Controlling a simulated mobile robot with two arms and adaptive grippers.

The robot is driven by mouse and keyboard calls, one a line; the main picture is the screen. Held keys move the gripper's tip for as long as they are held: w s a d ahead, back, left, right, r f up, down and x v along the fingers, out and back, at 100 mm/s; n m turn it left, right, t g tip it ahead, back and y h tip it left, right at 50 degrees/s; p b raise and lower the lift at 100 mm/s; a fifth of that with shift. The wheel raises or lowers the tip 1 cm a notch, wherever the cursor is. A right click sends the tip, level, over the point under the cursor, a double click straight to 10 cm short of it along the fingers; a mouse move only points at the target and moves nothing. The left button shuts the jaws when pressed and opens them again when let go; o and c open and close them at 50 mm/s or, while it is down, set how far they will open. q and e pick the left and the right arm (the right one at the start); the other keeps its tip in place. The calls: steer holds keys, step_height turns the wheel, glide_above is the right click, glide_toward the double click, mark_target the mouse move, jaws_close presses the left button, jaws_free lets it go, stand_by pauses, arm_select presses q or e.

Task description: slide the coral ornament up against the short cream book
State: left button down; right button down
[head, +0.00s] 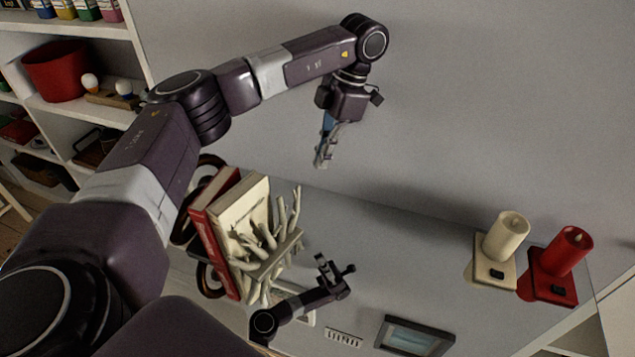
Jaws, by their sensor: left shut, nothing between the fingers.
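The coral ornament (294,211) is pale and branching, on a flat base, right of the short cream book (256,192). Its branches overlap the book's face in the picture; I cannot tell whether they touch. The cream book stands slightly tilted in the picture, beside a red book (201,227). My left gripper (321,162) is shut and empty, pointing down above and to the right of the coral, apart from it. My right gripper is not in view.
A dark ring-shaped bookend (209,161) stands behind the books. The glossy top (400,260) is clear between coral and candles. Shelves (92,28) hold a red pot (57,70) at left.

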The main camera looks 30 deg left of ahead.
mark_target(301, 187)
arm_select(q)
steer(key=p+x, duration=0.1)
steer(key=x, duration=0.8)
steer(key=shift+s+f+p, duration=0.2)
steer(key=shift+s+p, duration=0.1)
steer(key=shift+s+a, duration=0.4)
steer(key=shift+s, duration=0.15)
steer(key=shift+s+a, duration=0.4)
steer(key=shift+s, duration=0.15)
